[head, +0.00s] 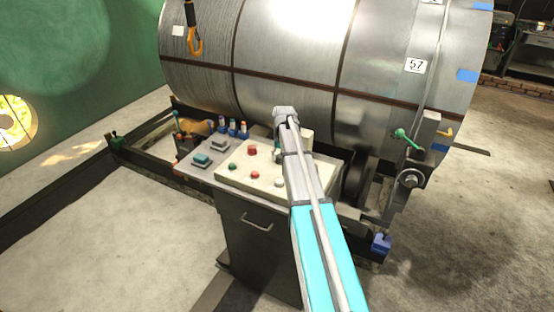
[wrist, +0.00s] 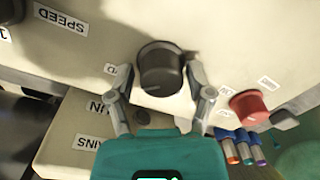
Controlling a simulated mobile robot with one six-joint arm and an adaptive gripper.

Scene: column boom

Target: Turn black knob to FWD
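The black knob (wrist: 160,68) stands on the cream panel in the wrist view. My gripper (wrist: 161,80) has its two grey fingers apart, one on each side of the knob. A small gap shows at the left finger; I cannot tell whether the right one touches. The knob's pointer direction is not clear. In the head view my arm hides the knob and most of my gripper above the control panel (head: 222,176).
A red button (wrist: 248,106) stands close to the right finger. A "SPEED" label (wrist: 61,19) is at upper left. Several coloured markers (wrist: 242,146) are at lower right. The large steel drum (head: 290,60) rises just behind the panel; a green-handled lever (head: 405,137) is to the right.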

